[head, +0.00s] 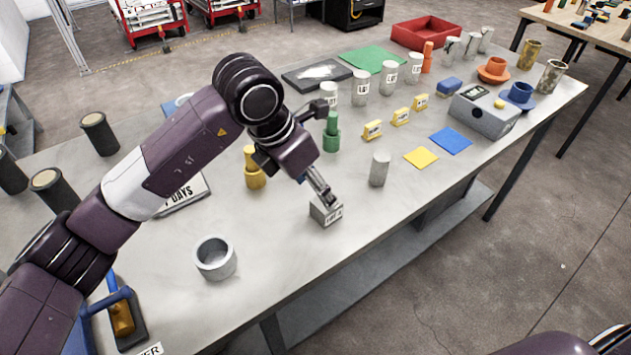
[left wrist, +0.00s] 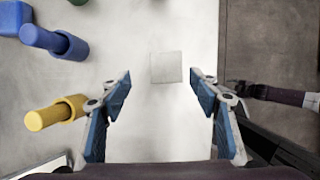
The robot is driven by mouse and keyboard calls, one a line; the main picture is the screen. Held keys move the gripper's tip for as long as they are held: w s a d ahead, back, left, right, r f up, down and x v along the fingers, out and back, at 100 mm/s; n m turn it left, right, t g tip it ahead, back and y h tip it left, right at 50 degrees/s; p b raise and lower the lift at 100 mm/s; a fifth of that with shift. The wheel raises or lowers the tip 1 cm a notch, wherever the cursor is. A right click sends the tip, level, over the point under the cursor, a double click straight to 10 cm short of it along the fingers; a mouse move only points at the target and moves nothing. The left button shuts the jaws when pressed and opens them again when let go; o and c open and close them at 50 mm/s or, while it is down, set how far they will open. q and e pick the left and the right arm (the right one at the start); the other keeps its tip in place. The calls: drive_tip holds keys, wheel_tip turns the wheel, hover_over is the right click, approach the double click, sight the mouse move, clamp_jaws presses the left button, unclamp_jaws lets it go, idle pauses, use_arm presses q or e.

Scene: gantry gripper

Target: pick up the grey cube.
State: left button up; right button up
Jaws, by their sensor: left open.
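The grey cube (head: 327,212) sits on the pale bench top near its front edge, with dark lettering on its front face. My left gripper (head: 324,194) is just above it, pointing down. In the left wrist view the cube's plain top (left wrist: 166,68) shows between and slightly beyond the two blue-padded fingertips of the open left gripper (left wrist: 160,88). Bare bench shows on both sides of the cube, and the fingers look clear of it.
A grey cylinder (head: 379,170) stands right of the cube, and a grey cup (head: 215,258) stands to the left. A yellow peg (head: 254,172) and a green peg (head: 331,135) stand behind. A blue peg (left wrist: 52,40) shows in the wrist view. The bench around the cube is clear.

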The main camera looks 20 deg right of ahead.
use_arm(q)
drive_tip(key=shift+w, duration=0.15)
drive_tip(key=shift+s+d+f+p, duration=0.25)
drive_tip(key=shift+s+f, duration=0.05)
drive_tip(key=shift+f, duration=0.15)
drive_tip(key=shift+s+d+f+p, duration=0.25)
drive_tip(key=shift+s+f, duration=0.05)
drive_tip(key=shift+f, duration=0.15)
drive_tip(key=p+x, duration=0.1)
drive_tip(key=x, duration=0.3)
drive_tip(key=shift+w+p, duration=0.1)
drive_tip(key=shift+p, duration=0.2)
drive_tip(key=shift+d+f, duration=0.2)
drive_tip(key=shift+f, duration=0.35)
drive_tip(key=shift+w, duration=0.1)
drive_tip(key=c, duration=1.4)
drive_tip(key=shift+c, duration=0.6)
drive_tip(key=shift+r, duration=0.2)
